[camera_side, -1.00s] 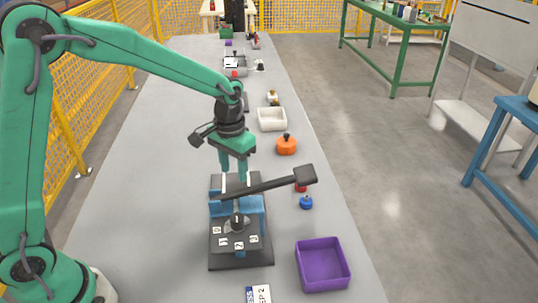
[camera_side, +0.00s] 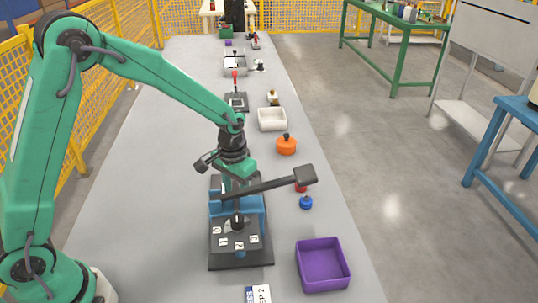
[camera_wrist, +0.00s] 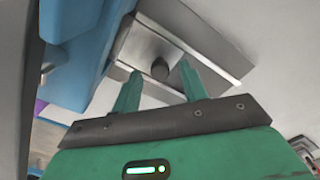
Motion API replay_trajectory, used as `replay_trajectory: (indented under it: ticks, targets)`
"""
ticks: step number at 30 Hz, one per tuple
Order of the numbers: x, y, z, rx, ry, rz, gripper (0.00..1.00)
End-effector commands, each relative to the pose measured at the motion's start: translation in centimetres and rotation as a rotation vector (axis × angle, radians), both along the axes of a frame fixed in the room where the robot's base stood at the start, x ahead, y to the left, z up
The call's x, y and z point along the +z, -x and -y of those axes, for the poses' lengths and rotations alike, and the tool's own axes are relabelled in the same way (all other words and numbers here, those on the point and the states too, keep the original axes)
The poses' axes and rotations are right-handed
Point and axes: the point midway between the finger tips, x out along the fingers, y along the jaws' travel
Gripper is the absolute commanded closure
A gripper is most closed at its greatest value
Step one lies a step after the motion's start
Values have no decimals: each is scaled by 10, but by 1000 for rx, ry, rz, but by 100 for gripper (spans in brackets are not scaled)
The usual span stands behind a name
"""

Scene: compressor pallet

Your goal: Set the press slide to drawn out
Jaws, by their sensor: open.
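The press stands on a dark base (camera_side: 255,256) at the front of the long bench, with a blue frame (camera_side: 252,203) and a numbered face on its near side. Its long black lever (camera_side: 262,185) slants up to the right. In the wrist view the press slide (camera_wrist: 152,44) is a grey metal plate with a short dark round knob (camera_wrist: 160,69). My gripper (camera_wrist: 160,73) is open, its green fingers on either side of the knob, with no clear contact. In the side view my gripper (camera_side: 231,186) is low behind the lever, which partly hides its fingers; the slide is hidden there.
A purple bin (camera_side: 322,283) stands right of the press. A blue knobbed piece (camera_side: 306,202), a red piece (camera_side: 301,187) and an orange lidded pot (camera_side: 286,145) sit along the bench's right side. A white tray (camera_side: 272,119) is farther back. The bench's left side is clear.

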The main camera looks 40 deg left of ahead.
Motion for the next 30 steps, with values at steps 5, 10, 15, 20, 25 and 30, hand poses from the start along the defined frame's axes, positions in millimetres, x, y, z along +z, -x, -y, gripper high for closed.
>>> replay_trajectory:
  ticks: [5, 10, 15, 20, 25, 30]
  targets:
    - [-8, 0, 0, 0, 0, -1, 57]
    - [-9, 0, 0, 0, 0, 0, 57]
    - [-9, 0, 0, 0, 0, 0, 73]
    - [-9, 0, 0, 0, 0, 0, 100]
    - [-9, -1, -1, 0, 0, 1, 100]
    - [-8, -11, -10, 2, 0, 3, 100]
